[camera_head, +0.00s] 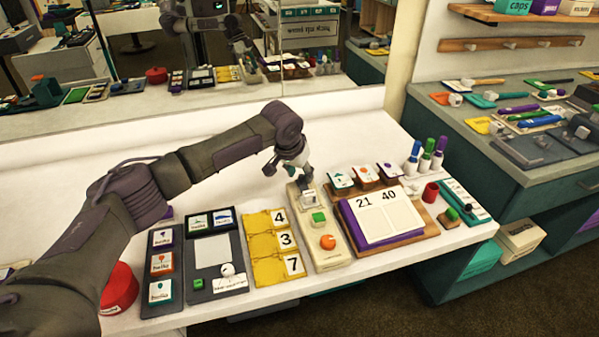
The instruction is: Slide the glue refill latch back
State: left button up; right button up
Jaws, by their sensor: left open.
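My left gripper (285,168) is at the end of the arm that comes in from the left. It is open and hangs over the white counter (345,133), just behind and above a cream device. The cream device (330,257) lies lengthwise on the counter and bears a grey-white block (307,197) at its far end, a green block (319,217) and an orange round piece (328,242). I cannot tell for certain which part is the glue refill latch. The gripper appears apart from the device. My right gripper is not in view.
Yellow number cards (263,247) lie left of the device. A purple board with a white number page (382,218) lies to its right, with capped markers (427,153) beyond. A red round box (117,287) stands at left. A mirror (215,80) backs the counter.

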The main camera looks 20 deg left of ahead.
pick_arm(q)
jog(key=v, duration=1.1)
jog(key=shift+r, duration=0.4)
jog(key=shift+a, duration=0.2)
